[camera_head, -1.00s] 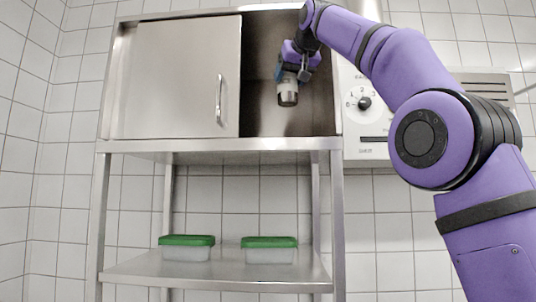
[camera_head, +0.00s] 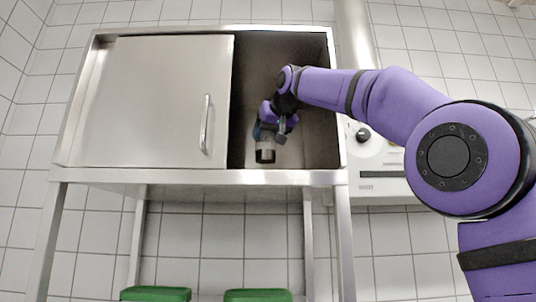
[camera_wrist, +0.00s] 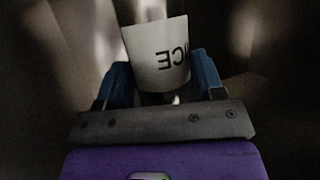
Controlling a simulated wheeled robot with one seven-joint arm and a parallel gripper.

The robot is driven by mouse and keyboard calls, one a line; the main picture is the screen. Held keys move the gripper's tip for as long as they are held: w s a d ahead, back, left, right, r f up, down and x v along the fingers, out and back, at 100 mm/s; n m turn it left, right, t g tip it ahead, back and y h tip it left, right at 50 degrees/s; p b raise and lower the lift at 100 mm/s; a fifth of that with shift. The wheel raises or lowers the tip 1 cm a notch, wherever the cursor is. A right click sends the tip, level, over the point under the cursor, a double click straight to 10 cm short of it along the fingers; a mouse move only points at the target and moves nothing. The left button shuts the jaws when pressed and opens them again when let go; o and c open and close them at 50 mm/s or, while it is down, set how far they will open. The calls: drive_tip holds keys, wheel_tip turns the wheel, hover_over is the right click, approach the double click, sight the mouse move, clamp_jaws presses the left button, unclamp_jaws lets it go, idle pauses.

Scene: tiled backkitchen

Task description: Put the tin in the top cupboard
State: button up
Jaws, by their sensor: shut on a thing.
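The tin (camera_head: 265,152) is a small pale cylinder with a dark lower end, inside the open right part of the top cupboard (camera_head: 330,100), low in the opening. In the wrist view the tin (camera_wrist: 158,55) is white with dark lettering and sits between the two blue fingers. My gripper (camera_head: 264,135) is shut on the tin; it also shows in the wrist view (camera_wrist: 160,85). The tin looks near the cupboard floor, but I cannot tell whether it touches it.
A steel sliding door (camera_head: 155,100) with a vertical handle (camera_head: 206,124) covers the left part of the cupboard. Two green-lidded boxes (camera_head: 156,293) (camera_head: 257,295) stand on the shelf below. A white control panel (camera_head: 375,155) with a knob is at the right.

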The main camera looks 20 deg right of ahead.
sight(270, 149)
drive_tip(key=shift+s+f, duration=0.1)
drive_tip(key=shift+f, duration=2.6)
drive_tip(key=shift+f, duration=0.1)
drive_tip(key=o, duration=1.2)
drive_tip(key=shift+o, duration=0.2)
drive_tip(key=v, duration=1.2)
